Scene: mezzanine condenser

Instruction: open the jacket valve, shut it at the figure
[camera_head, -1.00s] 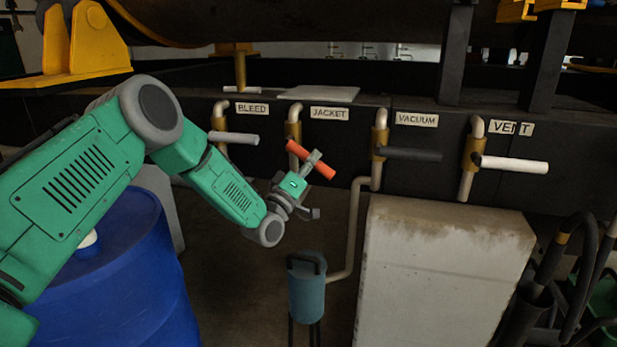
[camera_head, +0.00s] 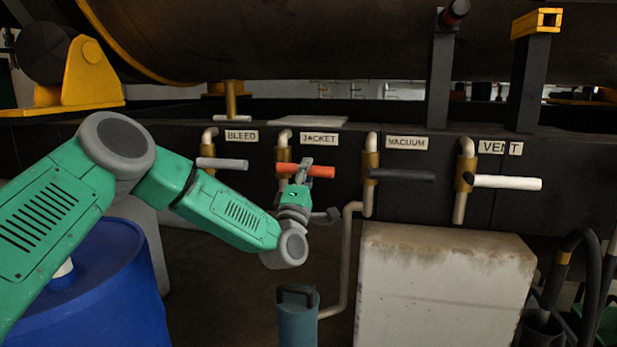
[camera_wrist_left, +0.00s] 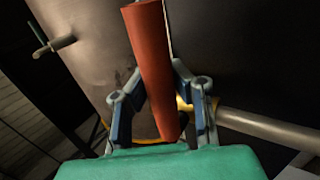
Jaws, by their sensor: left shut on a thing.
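The jacket valve's orange handle (camera_head: 320,171) lies nearly level below the JACKET label (camera_head: 319,138), on a pale pipe with a brass body (camera_head: 283,156). My left gripper (camera_head: 303,168) is shut on this handle, left of its right end. In the left wrist view the orange handle (camera_wrist_left: 152,65) runs between the two fingers of the left gripper (camera_wrist_left: 160,90). The fingers hide part of the handle and the valve behind. No readable figure shows in either view. My right gripper is out of view.
Close by are the grey bleed lever (camera_head: 222,163), the black vacuum lever (camera_head: 404,175) and the white vent lever (camera_head: 508,183). A blue-grey canister (camera_head: 297,322) stands below the jacket valve. A blue drum (camera_head: 130,290) is at lower left, a pale block (camera_head: 440,285) at right.

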